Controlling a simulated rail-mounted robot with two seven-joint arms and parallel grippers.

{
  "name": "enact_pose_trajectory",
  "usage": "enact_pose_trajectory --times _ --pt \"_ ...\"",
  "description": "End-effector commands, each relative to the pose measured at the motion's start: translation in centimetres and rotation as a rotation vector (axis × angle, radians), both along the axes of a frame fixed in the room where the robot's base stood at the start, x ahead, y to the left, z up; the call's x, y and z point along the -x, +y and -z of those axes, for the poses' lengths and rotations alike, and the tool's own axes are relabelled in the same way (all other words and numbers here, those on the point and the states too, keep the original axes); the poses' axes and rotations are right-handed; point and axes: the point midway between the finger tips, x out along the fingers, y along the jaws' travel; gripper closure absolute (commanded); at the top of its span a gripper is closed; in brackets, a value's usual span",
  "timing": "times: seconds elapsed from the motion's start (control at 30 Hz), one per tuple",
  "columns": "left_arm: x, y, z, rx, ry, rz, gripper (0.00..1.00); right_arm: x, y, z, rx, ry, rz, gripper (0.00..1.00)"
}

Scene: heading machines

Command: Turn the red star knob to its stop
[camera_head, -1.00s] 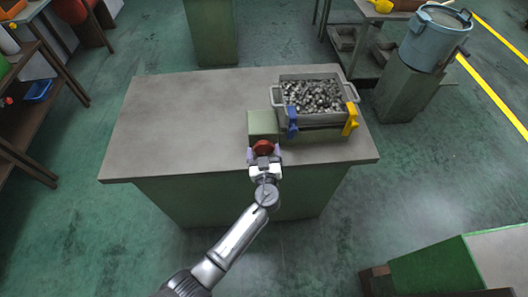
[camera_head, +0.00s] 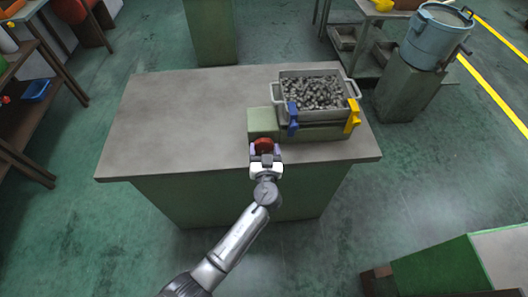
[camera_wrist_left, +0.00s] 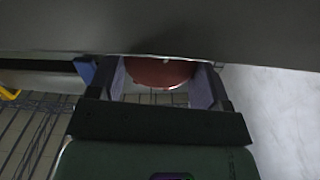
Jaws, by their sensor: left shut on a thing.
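The red star knob (camera_head: 264,144) sits on the front of a green box (camera_head: 262,121) at the front edge of the grey table. My left gripper (camera_head: 265,150) is at the knob, with one finger on each side of it, and is shut on it. In the left wrist view the red knob (camera_wrist_left: 160,72) lies between the two fingers (camera_wrist_left: 161,88). Part of the knob is hidden by the gripper in the head view, so its turn angle cannot be told. My right gripper is not in view.
A grey bin of small metal parts (camera_head: 352,88) stands on the table to the right of the box. A blue lever (camera_head: 292,118) and a yellow lever (camera_head: 353,115) are at its front. The left of the tabletop (camera_head: 180,120) is clear.

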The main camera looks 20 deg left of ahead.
Motion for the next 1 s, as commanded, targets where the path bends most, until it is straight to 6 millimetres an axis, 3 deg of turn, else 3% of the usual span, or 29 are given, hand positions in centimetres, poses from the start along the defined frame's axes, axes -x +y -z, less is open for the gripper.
enact_pose_trajectory --times 0.5,1.0 --pt "-0.1 -0.1 0.0 -0.266 0.136 0.0 0.52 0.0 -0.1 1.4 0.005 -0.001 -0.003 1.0" --pt "-0.1 -0.1 0.0 -0.314 0.162 0.0 0.52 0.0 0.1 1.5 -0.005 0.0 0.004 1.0"
